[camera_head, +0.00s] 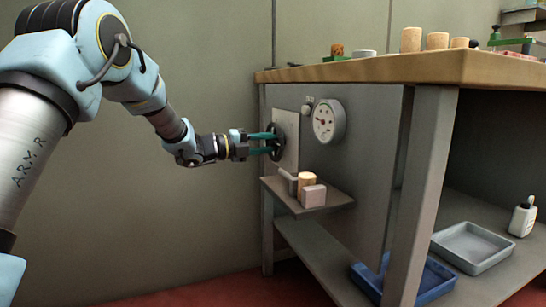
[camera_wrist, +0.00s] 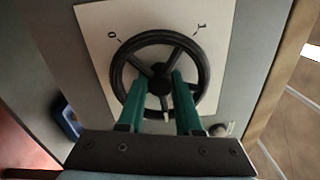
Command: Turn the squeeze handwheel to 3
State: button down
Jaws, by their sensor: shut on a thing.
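The squeeze handwheel (camera_head: 275,131) is a black wheel on a pale plate at the left end of the bench. In the wrist view, the black handwheel (camera_wrist: 160,72) shows its rim, spokes and hub. The pale plate (camera_wrist: 95,35) carries a 0 at upper left and a 1 at upper right; no 3 is visible. My gripper (camera_head: 271,143) reaches the wheel from the left. In the wrist view, the green fingers of my gripper (camera_wrist: 165,80) lie over the wheel near the hub and are shut on it. They hide the lower part of the wheel.
A small shelf (camera_head: 325,201) below holds a cork and small blocks. The wooden bench top (camera_head: 370,70) carries several corks. A blue tray (camera_head: 435,276) and a grey tray (camera_head: 473,245) sit underneath.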

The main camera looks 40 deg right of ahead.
jog(key=m+b, duration=0.3)
jog(key=b, duration=0.1)
jog(key=f+m+b, duration=0.1)
jog(key=m+b, duration=0.2)
jog(key=b, duration=0.1)
jog(key=m+b, duration=0.2)
jog(key=b, duration=0.1)
jog(key=shift+w+r+m+b, duration=0.1)
jog(key=shift+r+m+b, duration=0.05)
jog(key=shift+m+b, duration=0.25)
jog(key=shift+r+m+b, duration=0.1)
jog(key=shift+m+b, duration=0.4)
jog(key=shift+r, duration=0.1)
jog(key=c, duration=0.9)
grip_release()
jog(key=shift+o, duration=0.2)
jog(key=shift+a+r, duration=0.1)
jog(key=p+v, duration=0.4)
jog(key=v, duration=0.6)
jog(key=shift+a, duration=0.35)
jog(key=shift+w, duration=0.15)
